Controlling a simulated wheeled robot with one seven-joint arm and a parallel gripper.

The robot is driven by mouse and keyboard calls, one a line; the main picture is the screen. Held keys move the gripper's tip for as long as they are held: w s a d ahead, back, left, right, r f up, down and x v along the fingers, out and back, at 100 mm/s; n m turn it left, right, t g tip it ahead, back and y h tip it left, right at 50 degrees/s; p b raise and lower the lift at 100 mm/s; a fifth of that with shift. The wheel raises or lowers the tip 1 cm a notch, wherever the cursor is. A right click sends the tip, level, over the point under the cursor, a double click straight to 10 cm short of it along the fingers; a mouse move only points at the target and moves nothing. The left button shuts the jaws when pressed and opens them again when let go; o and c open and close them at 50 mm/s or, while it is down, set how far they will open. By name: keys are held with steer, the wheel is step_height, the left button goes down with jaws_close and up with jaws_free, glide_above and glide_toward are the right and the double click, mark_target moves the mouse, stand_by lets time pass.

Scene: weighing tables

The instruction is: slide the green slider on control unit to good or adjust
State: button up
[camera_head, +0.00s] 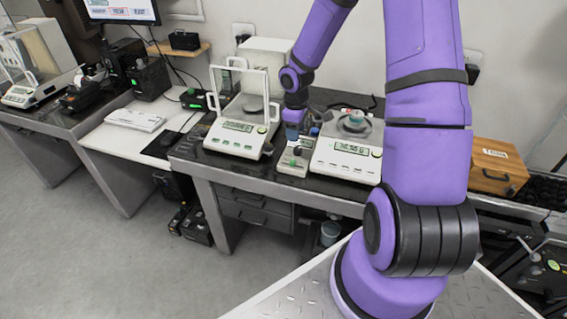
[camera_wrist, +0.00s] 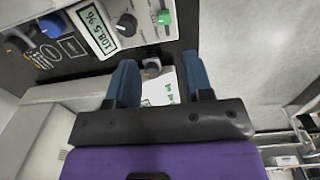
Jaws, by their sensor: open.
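The control unit (camera_head: 293,168) is a small pale box on the dark tabletop between two balances. My gripper (camera_head: 291,135) is above the back of the unit, pointing down. In the wrist view its two blue fingers (camera_wrist: 160,74) are apart, with nothing held between them. The gripper body hides part of the unit.
The right balance (camera_head: 346,158) stands close on the other side. A wooden box (camera_head: 497,166) is farther right. A lower white desk (camera_head: 132,132) lies left.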

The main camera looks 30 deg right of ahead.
mark_target(292, 161)
steer(key=f, duration=1.2)
steer(key=shift+w+a+f, duration=0.15)
steer(key=shift+a, duration=0.15)
steer(key=shift+c, duration=0.2)
